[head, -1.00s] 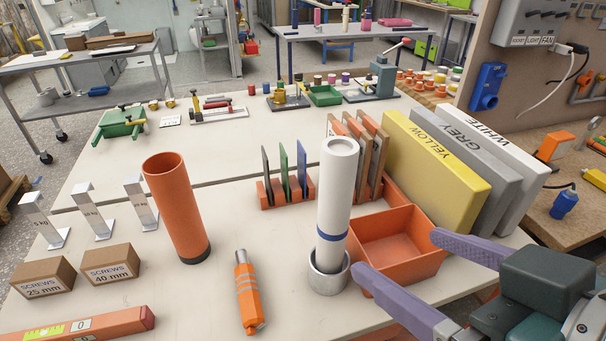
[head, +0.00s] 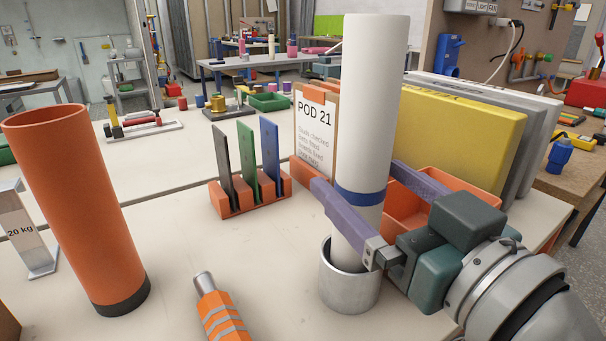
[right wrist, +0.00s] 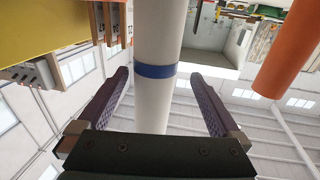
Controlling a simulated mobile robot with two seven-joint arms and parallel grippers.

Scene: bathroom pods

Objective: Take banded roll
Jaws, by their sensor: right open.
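The banded roll (head: 368,130) is a tall white cylinder with one blue band, standing upright in a short grey metal ring holder (head: 348,288). My right gripper (head: 375,185) is open at the height of the band, low on the roll. In the head view one purple finger lies in front of the roll and the other shows behind it. In the right wrist view the roll (right wrist: 158,100) stands between the two spread fingers (right wrist: 160,95), with a gap visible on each side. My left gripper is not in view.
An orange tube (head: 75,205) stands at left, and an orange tool with grey bands (head: 218,312) lies in front. An orange bin (head: 408,205), a yellow panel (head: 460,130) and a card rack (head: 250,198) stand close to the roll. A clipboard (head: 312,130) is behind it.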

